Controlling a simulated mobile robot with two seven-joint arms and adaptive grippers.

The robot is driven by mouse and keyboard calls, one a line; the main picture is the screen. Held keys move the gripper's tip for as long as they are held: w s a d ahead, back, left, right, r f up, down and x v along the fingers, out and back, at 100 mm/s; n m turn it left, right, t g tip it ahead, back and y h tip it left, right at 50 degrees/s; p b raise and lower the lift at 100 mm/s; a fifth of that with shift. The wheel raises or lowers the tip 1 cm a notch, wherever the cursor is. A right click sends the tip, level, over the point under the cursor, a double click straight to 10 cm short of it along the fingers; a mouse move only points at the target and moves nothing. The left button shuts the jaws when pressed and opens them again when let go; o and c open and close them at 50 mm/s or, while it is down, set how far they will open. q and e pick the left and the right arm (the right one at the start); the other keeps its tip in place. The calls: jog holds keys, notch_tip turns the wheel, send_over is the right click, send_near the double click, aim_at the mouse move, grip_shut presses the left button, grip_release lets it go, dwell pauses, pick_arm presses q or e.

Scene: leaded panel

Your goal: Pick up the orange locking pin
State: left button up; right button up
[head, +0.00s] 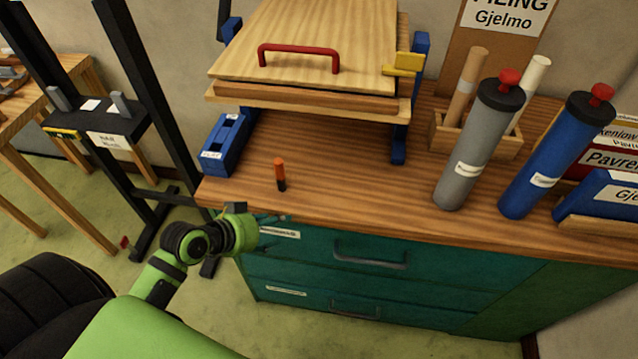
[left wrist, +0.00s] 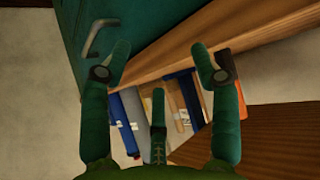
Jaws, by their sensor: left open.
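The orange locking pin (head: 280,174) stands upright on the wooden worktop near its front left part, orange above and dark at its lower end. My left gripper (head: 274,228) is at the front edge of the worktop, in front of the drawers, below and slightly left of the pin in the head view. It is apart from the pin. In the left wrist view its fingers (left wrist: 160,62) are spread with nothing between them. I cannot make out the pin in that view. My right gripper is not in view.
A wooden press (head: 310,50) with a red handle stands behind the pin, a blue block (head: 225,143) to its left. A grey tube (head: 480,145) and a blue tube (head: 545,155) stand at the right. The worktop (head: 350,190) right of the pin is clear. Teal drawers (head: 380,280) are below.

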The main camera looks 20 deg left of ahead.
aim_at(277, 170)
pick_arm(q)
jog(key=w+a+r+t, duration=0.1)
jog(key=r, duration=0.2)
jog(key=w+a+r+t, duration=0.1)
jog(key=w+a+r, duration=0.1)
jog(key=w+a+r+t, duration=0.1)
jog(key=w+a+r, duration=0.1)
jog(key=r, duration=0.1)
jog(key=shift+w+r+t+h, duration=0.15)
jog(key=shift+r+t+h, duration=0.15)
jog(key=shift+r+h, duration=0.1)
jog(key=p+x, duration=0.2)
jog(key=x, duration=0.4)
jog(key=shift+w+d+p, duration=0.25)
jog(key=shift+p, duration=0.15)
jog(key=shift+w+d+f, duration=0.1)
jog(key=shift+w+f, duration=0.05)
grip_shut()
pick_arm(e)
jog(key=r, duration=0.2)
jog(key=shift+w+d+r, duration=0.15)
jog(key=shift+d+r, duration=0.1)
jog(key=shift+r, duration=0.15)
